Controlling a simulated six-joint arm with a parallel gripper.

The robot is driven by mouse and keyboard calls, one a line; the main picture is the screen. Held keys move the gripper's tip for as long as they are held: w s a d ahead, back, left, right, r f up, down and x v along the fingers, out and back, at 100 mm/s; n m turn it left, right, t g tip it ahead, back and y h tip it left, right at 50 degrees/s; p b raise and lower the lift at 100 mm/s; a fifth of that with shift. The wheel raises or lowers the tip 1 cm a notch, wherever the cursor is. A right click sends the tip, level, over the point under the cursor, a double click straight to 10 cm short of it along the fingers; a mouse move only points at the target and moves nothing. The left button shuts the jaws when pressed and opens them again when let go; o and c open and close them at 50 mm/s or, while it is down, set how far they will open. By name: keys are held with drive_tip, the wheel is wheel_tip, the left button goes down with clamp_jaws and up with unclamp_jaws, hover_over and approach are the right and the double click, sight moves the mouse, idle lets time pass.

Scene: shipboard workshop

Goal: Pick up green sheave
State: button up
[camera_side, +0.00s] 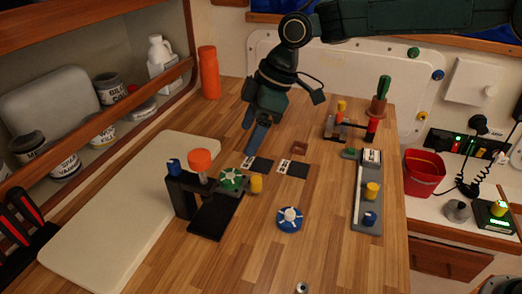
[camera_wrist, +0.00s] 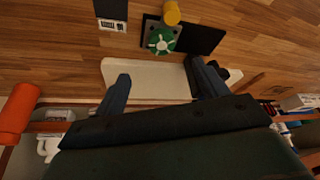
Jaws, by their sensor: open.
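The green sheave (camera_side: 232,180) is a green disc with white markings. In the side view it lies beside the black stand with the orange knob, next to a yellow cylinder (camera_side: 256,184). In the wrist view the green sheave (camera_wrist: 161,40) shows near the top, just beyond the fingers, with the yellow cylinder touching or close to it. My gripper (camera_side: 254,140) is above the table, behind the sheave in the side view, and apart from it. In the wrist view my gripper (camera_wrist: 160,85) has its two blue fingers wide apart with nothing between them.
A black stand with an orange knob (camera_side: 201,160) rises just left of the sheave. A blue sheave (camera_side: 289,218) lies in front to the right. Dark label cards (camera_side: 293,168) lie behind. A grey rail (camera_side: 368,200) with coloured knobs stands right. A pale board (camera_side: 120,205) covers the left.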

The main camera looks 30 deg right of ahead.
hover_over(230, 175)
drive_tip(key=d, duration=0.3)
drive_tip(key=f, duration=0.5)
drive_tip(key=shift+s+a+f, duration=0.15)
drive_tip(key=shift+s+f, duration=0.1)
drive_tip(key=shift+s, duration=0.1)
drive_tip(key=shift+f, duration=0.1)
drive_tip(key=shift+x, duration=2.5)
drive_tip(key=shift+s+a, duration=0.1)
drive_tip(key=shift+a, duration=0.05)
drive_tip(key=shift+c, duration=0.2)
drive_tip(key=c, duration=1.1)
